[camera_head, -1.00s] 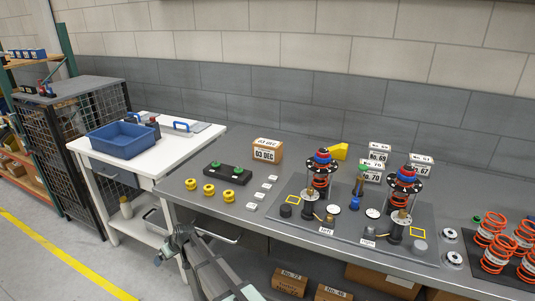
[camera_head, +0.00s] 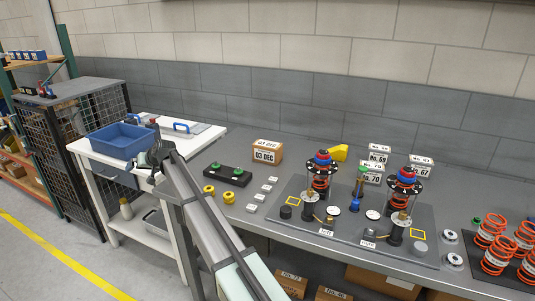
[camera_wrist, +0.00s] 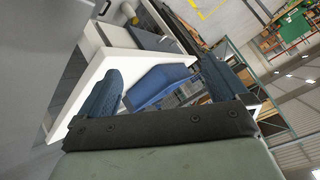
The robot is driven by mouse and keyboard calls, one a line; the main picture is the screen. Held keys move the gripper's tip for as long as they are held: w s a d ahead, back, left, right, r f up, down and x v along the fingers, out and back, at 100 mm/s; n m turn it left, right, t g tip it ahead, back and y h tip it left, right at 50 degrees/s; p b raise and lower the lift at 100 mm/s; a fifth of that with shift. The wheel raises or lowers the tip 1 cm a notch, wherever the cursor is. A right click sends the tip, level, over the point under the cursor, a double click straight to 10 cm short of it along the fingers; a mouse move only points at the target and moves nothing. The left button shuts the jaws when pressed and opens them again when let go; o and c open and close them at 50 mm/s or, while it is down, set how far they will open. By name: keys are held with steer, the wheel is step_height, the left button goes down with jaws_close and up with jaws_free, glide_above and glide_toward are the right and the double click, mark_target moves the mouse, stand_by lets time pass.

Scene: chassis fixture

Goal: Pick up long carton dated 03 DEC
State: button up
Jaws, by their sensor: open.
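The carton dated 03 DEC (camera_head: 265,155) is a brown box with white labels. My gripper (camera_head: 150,160) is at the left end of the bench, in front of the white table and close to the blue bin, well left of the carton. In the wrist view my gripper (camera_wrist: 160,92) shows two spread blue-grey fingers with nothing between them. The carton is not visible in the wrist view.
A blue bin (camera_head: 122,140) sits on the white table (camera_head: 203,143). On the bench are the black block (camera_head: 228,173), yellow rings (camera_head: 229,197) and a grey fixture plate (camera_head: 285,226) with spring assemblies. Several other cartons (camera_head: 371,172) stand further right.

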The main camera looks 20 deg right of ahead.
steer(key=w+d+r+m+g+h, duration=0.15)
steer(key=d+m, duration=0.25)
steer(key=d, duration=0.4)
steer(key=w+d+r+m, duration=0.1)
steer(key=w+d+m, duration=0.25)
steer(key=d, duration=0.45)
steer(key=m+g+h, duration=0.3)
steer(key=m+g, duration=0.1)
steer(key=m, duration=1.7)
glide_toward(268, 144)
steer(key=shift+x, duration=6.4)
steer(key=shift+f, duration=0.25)
steer(key=c, duration=1.4)
